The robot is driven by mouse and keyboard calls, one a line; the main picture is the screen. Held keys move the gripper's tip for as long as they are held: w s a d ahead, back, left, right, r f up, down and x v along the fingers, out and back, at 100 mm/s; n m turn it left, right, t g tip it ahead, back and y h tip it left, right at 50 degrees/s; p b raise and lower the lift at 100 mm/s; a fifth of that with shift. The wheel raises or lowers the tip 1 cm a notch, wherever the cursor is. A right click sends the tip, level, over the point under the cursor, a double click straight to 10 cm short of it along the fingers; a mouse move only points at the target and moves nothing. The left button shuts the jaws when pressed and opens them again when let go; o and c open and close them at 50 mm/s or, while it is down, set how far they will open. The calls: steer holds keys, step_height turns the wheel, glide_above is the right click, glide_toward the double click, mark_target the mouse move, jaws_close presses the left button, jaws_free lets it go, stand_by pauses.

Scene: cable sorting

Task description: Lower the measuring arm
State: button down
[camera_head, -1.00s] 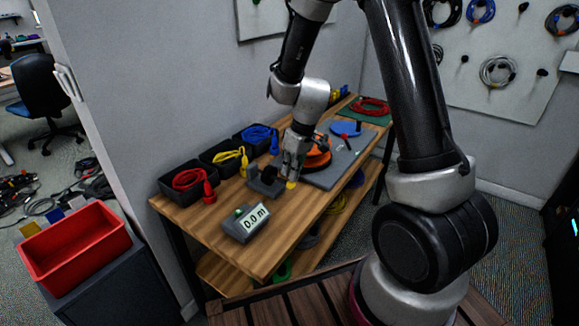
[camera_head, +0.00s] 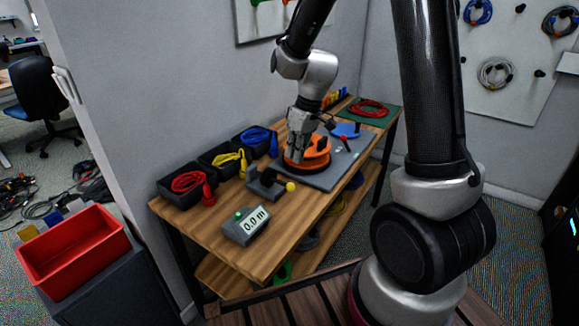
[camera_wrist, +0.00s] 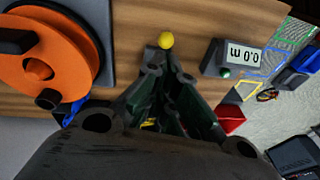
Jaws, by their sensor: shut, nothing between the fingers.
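The measuring device (camera_head: 263,189) is a dark grey block near the middle of the wooden table. Its black arm ends in a yellow ball knob (camera_head: 290,186), which sits low at the block's right side, close to table height in the picture. The knob also shows in the wrist view (camera_wrist: 165,40), just beyond my fingertips; my gripper hides the rest of the device there. My gripper (camera_head: 294,158) is shut and empty, above and behind the knob, in front of the orange reel (camera_head: 317,150). I see no contact with the knob.
A grey display (camera_head: 246,227) reads 0.0 m at the front. Black bins with red, yellow and blue cables (camera_head: 257,135) line the wall. The orange reel stands on a grey plate (camera_head: 325,179). A red bin (camera_head: 75,247) is at the left.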

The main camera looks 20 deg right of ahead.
step_height(320, 180, up, 5)
steer(key=s+d, duration=0.2)
steer(key=shift+d+r, duration=0.15)
steer(key=shift+r, duration=0.05)
stand_by(0.3)
steer(key=s+d+r+m+t+h, duration=0.1)
steer(key=s+d+r+m, duration=0.2)
steer(key=s+r, duration=0.3)
steer(key=s+d+r+m+t+h, duration=0.1)
steer(key=s+r, duration=0.6)
steer(key=s, duration=0.8)
steer(key=d+m+t, duration=0.1)
steer(key=d+m, duration=0.1)
steer(key=d, duration=0.1)
steer(key=shift+s+d, duration=0.3)
